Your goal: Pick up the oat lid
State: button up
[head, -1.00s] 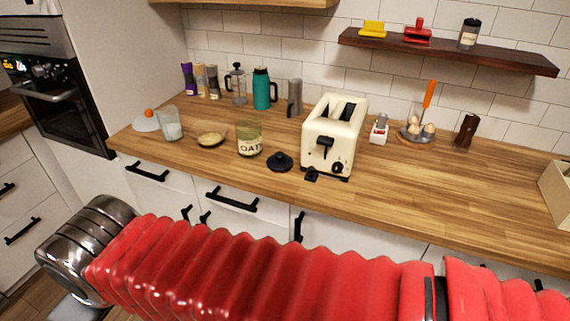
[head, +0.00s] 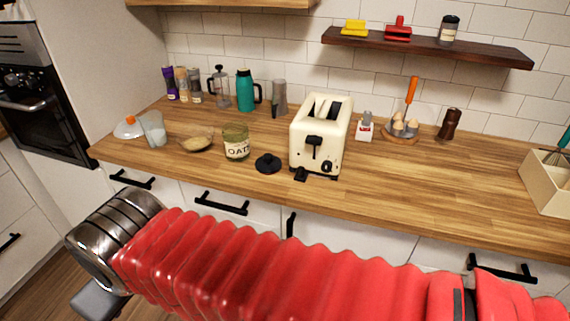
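The oat lid, a dark round lid with a knob (head: 268,163), lies on the wooden counter in the head view. It is just right of the glass jar labelled OAT (head: 236,146) and left of the cream toaster's front corner. The jar stands upright and open, with pale contents. My red ribbed arm crosses the bottom of the view, in front of the counter, with a metal joint at its left end. My gripper's fingers do not show. The lid is clear of my arm.
The cream toaster (head: 318,136) stands close to the lid's right. A glass bowl of oats (head: 196,141) and a drinking glass (head: 152,130) are left of the jar. A beige box (head: 545,190) stands far right. The counter right of the toaster is mostly bare.

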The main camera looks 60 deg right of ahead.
aim_at(268, 164)
jog(key=z, duration=0.6)
jog(key=i, duration=1)
jog(key=z, duration=0.05)
